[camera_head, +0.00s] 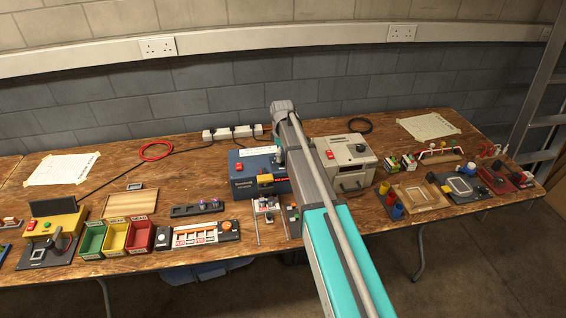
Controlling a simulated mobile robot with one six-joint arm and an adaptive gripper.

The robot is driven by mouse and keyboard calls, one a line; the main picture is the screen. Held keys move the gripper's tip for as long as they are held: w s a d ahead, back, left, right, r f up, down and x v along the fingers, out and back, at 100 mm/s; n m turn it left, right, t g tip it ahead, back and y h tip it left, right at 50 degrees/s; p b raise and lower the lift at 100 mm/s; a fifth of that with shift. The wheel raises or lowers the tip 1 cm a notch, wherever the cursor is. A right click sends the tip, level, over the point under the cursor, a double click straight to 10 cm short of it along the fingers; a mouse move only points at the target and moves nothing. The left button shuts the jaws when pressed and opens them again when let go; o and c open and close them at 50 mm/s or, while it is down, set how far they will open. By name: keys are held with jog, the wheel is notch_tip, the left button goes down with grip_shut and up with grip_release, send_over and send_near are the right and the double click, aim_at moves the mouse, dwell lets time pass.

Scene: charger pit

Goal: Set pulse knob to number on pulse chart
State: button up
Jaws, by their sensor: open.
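No knob label is readable, so I cannot tell which one is the pulse knob. A beige box (347,152) with a red switch and a dark knob (360,148) stands right of my arm. A dark blue box (248,180) stands left of it, partly covered by my arm. A white paper (62,168) lies at the left back of the table and another paper (430,126) at the right back. Their print is too small to read, so I cannot tell which is the pulse chart. My arm reaches over the table's middle, and I cannot make out my gripper.
Green, yellow and red bins (115,236) stand at the left front of the wooden table (200,160). A power strip (232,133) lies at the back. Small devices and a wooden tray (421,196) fill the right. A ladder (540,100) stands at the right edge.

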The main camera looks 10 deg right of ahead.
jog(key=shift+f+b, duration=0.65)
jog(key=shift+f, duration=0.3)
jog(key=shift+d, duration=0.1)
grip_shut()
